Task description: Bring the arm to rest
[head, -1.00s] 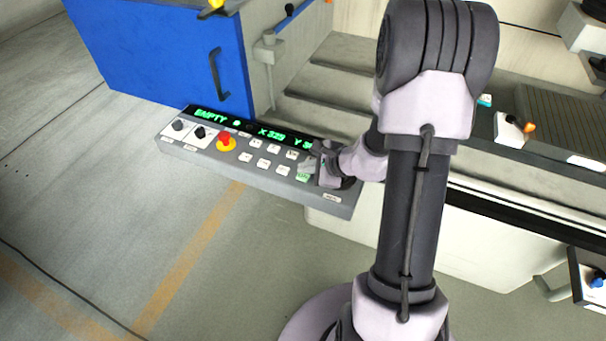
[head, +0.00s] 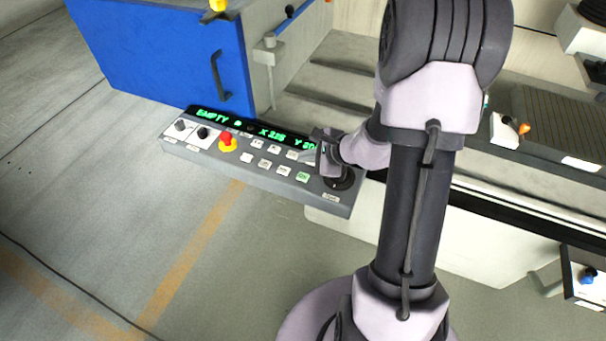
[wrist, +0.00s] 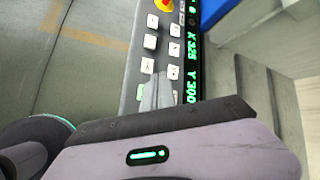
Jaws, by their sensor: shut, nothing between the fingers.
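My gripper (head: 310,152) is above the right part of the grey control panel (head: 257,178) in the head view. Its fingers are together with nothing between them. In the wrist view the closed fingers (wrist: 157,92) point over the panel's white keys and partly cover the lower ones. Whether the tips touch the panel I cannot tell. My arm reaches in from the right, with its elbow high.
The panel carries a red stop button (head: 227,140), a round black control (head: 341,181) and a green-lettered display (head: 212,116). Behind it are a blue door (head: 160,50) and grey steps (head: 350,67). The floor (head: 90,180) to the left is mostly clear.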

